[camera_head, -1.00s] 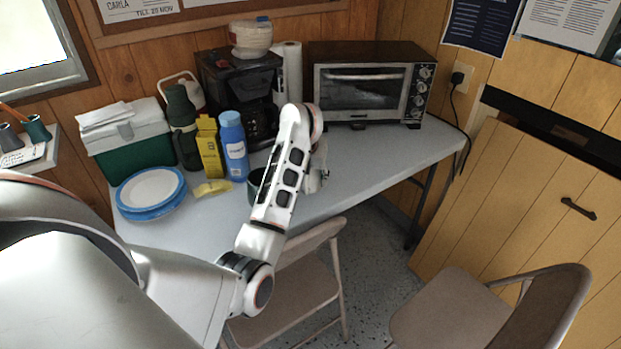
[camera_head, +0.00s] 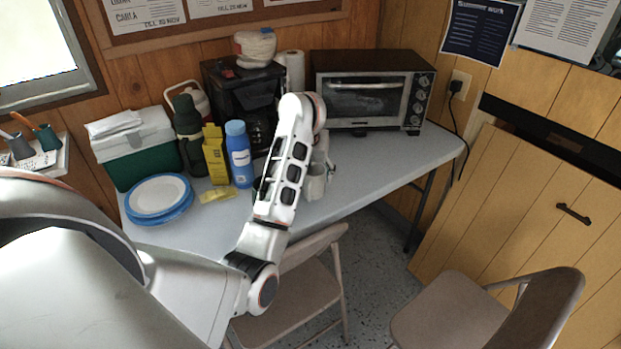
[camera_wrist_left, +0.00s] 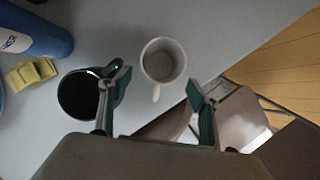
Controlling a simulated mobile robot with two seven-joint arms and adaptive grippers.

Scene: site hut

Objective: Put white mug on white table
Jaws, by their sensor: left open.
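The white mug (camera_wrist_left: 163,62) stands upright and empty on the white table (camera_head: 385,165), near its front edge. In the head view the mug (camera_head: 315,184) shows just right of my left forearm. In the left wrist view my left gripper (camera_wrist_left: 157,88) is open. Its two fingers point toward the mug, with the mug's handle between them, and nothing is held. The mug's body lies a little beyond the fingertips in the picture. In the head view my left arm hides most of the gripper. My right gripper is not in view.
A dark green mug (camera_wrist_left: 76,96) stands close beside the left finger. A blue bottle (camera_head: 238,153), yellow box (camera_head: 215,155), plates (camera_head: 157,196) and coffee maker (camera_head: 228,90) stand to the left and behind. A toaster oven (camera_head: 370,90) is at the back. The table's right part is clear.

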